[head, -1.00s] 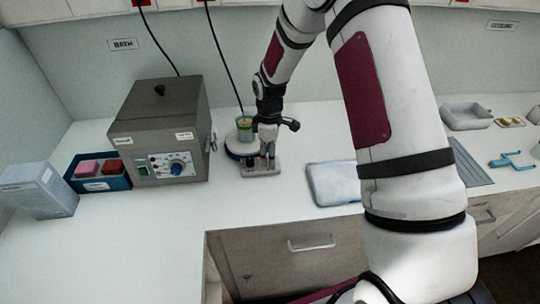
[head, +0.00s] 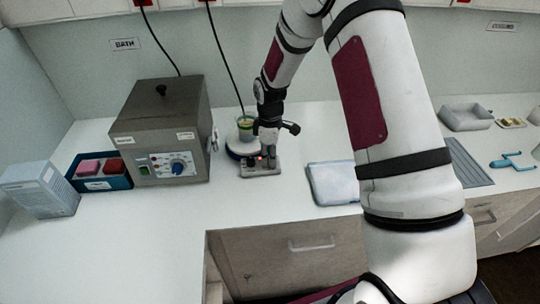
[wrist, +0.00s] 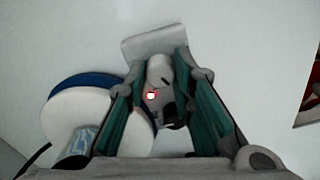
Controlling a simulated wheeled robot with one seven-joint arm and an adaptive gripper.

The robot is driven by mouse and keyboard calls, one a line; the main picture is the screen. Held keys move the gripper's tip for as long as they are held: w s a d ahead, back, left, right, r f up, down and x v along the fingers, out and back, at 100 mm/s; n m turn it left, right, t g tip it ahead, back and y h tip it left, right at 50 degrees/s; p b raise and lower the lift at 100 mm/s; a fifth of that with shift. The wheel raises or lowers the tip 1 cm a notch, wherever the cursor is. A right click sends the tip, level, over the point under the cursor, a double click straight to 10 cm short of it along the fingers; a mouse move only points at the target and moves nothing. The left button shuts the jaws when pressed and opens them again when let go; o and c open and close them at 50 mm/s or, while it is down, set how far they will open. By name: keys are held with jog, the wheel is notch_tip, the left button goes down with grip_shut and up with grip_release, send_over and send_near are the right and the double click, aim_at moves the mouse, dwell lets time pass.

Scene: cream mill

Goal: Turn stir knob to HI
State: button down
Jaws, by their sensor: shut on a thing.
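The stirrer (head: 262,172) stands on the bench in the head view, its grey control panel facing front. My gripper (head: 266,157) points down over this panel and hides much of it. In the wrist view, the two green-lined fingers (wrist: 157,68) close around a pale knob with a dark mark, which I take as the stir knob (wrist: 160,72). The gripper is shut on it. The white round plate with a blue rim (wrist: 62,105) lies to the left. The HI marking is not readable.
A pale folded pad (head: 330,184) lies to the right. The front bench is clear.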

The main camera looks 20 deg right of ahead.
jog(key=m+b, duration=0.1)
jog(key=m, duration=0.4)
jog(key=shift+m, duration=0.4)
jog(key=m+b, duration=0.1)
jog(key=m, duration=1)
jog(key=shift+m+b, duration=0.4)
jog(key=m, duration=0.5)
jog(key=shift+m, duration=0.4)
jog(key=c, duration=1.4)
grip_release()
